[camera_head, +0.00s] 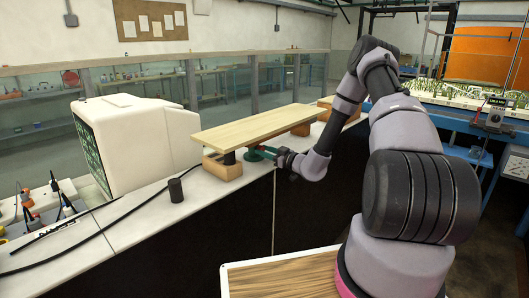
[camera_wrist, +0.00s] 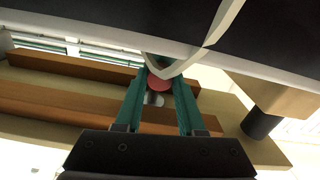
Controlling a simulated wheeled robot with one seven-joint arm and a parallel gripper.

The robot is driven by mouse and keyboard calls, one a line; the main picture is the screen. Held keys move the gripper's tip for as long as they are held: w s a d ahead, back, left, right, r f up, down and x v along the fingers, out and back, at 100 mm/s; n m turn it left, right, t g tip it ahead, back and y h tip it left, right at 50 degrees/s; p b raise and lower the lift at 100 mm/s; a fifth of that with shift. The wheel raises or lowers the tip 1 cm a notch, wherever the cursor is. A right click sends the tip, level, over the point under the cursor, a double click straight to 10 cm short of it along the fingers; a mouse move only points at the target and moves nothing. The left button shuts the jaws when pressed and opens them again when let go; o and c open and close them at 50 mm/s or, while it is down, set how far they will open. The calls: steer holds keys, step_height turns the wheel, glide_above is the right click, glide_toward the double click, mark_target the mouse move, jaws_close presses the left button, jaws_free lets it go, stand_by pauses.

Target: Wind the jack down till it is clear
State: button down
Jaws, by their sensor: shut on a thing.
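A pale wooden plank (camera_head: 258,128) lies raised above the white bench top, with a wooden block (camera_head: 222,168) and a short dark post (camera_head: 229,157) under its near left end. My gripper (camera_head: 256,154) reaches under the plank from the right, its green fingers level with the gap. In the wrist view my gripper (camera_wrist: 160,84) is shut on a round red part (camera_wrist: 160,82), with a grey stub (camera_wrist: 155,98) beside it. The red part looks like part of the jack; the rest of the jack is hidden. The dark post also shows there (camera_wrist: 262,124), apart from the fingers.
A white-cased monitor (camera_head: 140,140) stands left of the plank. A small black cylinder (camera_head: 176,190) and a black cable (camera_head: 118,218) are on the bench. A glass wall (camera_head: 240,82) runs behind. A pale curved strip (camera_wrist: 222,22) crosses near the fingertips.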

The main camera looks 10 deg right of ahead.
steer(key=n, duration=0.6)
steer(key=shift+n, duration=0.4)
steer(key=n, duration=1.2)
steer(key=shift+n, duration=0.3)
steer(key=n, duration=0.6)
steer(key=shift+s+f, duration=0.1)
steer(key=shift+n, duration=0.3)
steer(key=c, duration=0.5)
jaws_free()
